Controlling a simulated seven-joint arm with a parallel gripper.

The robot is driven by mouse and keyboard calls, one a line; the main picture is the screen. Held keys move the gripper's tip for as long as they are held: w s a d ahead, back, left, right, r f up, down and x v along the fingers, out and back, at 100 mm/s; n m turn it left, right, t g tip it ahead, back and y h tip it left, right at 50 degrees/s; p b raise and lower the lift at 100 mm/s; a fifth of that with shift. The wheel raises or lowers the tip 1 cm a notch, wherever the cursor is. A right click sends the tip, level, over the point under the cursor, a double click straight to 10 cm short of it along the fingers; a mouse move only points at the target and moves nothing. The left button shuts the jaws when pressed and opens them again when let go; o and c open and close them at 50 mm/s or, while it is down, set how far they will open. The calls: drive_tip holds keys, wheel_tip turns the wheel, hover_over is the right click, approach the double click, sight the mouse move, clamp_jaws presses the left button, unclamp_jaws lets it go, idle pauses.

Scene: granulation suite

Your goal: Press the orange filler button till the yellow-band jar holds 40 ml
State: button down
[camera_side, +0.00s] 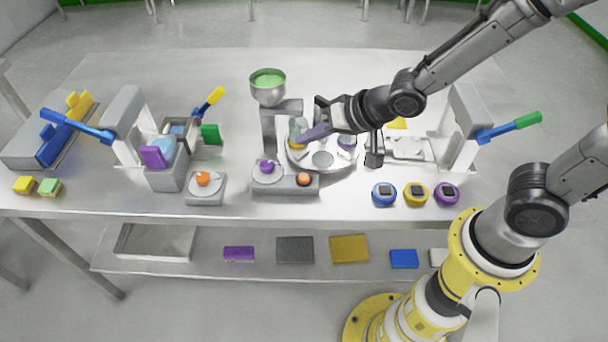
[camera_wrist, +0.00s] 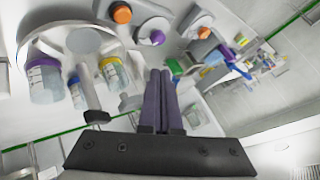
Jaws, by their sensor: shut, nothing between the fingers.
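The orange filler button (camera_side: 304,180) is on a grey box at the table's front, right of a purple knob (camera_side: 266,168). It also shows in the wrist view (camera_wrist: 122,13). A yellow-band jar (camera_side: 297,136) stands on the round turntable (camera_side: 322,160) under the filler, partly behind my fingers. It shows in the wrist view (camera_wrist: 113,73); its fill level cannot be read. The hopper (camera_side: 268,86) holds green granules. My gripper (camera_side: 304,138) is shut and empty, its purple fingers above the turntable, behind and apart from the button. The fingers also show in the wrist view (camera_wrist: 160,74).
A purple-band jar (camera_side: 346,143) shares the turntable. A second orange button (camera_side: 203,179) sits on a separate box to the left. Three round timers (camera_side: 416,194) lie front right. Lever presses (camera_side: 465,125) stand at both sides.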

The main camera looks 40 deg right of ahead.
sight(308, 180)
drive_tip(key=shift+f, duration=4.35)
drive_tip(key=shift+f, duration=0.1)
drive_tip(key=shift+f, duration=0.3)
drive_tip(key=shift+f, duration=0.5)
drive_tip(key=shift+r, duration=0.9)
drive_tip(key=shift+r, duration=2.55)
